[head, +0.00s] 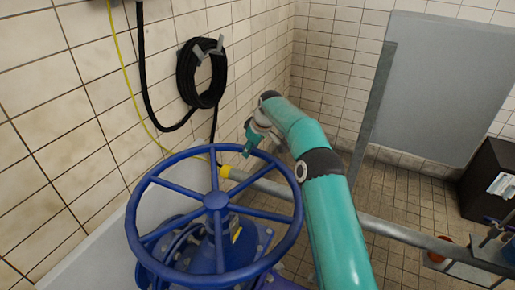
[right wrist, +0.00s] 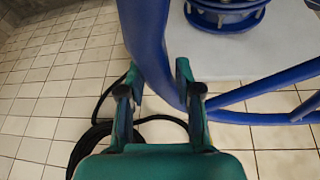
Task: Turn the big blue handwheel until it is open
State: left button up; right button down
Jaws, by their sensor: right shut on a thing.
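The big blue handwheel (head: 216,201) lies nearly flat in the lower left of the head view, with spokes running from a round hub to the rim. My right gripper (head: 249,146) is at the far right part of its rim, with my teal arm reaching in from the lower right. In the right wrist view, the two fingers of my right gripper (right wrist: 158,78) stand either side of the blue rim (right wrist: 148,45), shut on it. The exact finger contact is partly hidden. My left gripper is not in view.
A blue valve body (head: 205,250) sits under the wheel on a pale block. A coiled black hose (head: 187,75) hangs on the tiled wall behind. A grey rail (head: 400,232) runs past on the right. Tiled floor is open beyond it, with a dark box (head: 490,180) at the far right.

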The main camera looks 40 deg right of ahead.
jog(key=shift+w+a+r, duration=0.1)
jog(key=shift+w+r, duration=0.15)
jog(key=shift+w, duration=0.4)
jog(key=shift+n, duration=0.3)
jog(key=c, duration=1)
grip_release()
jog(key=shift+o, duration=0.8)
jog(key=shift+f, duration=0.1)
jog(key=shift+a, duration=0.1)
jog(key=v, duration=1.2)
jog(key=shift+c, duration=0.2)
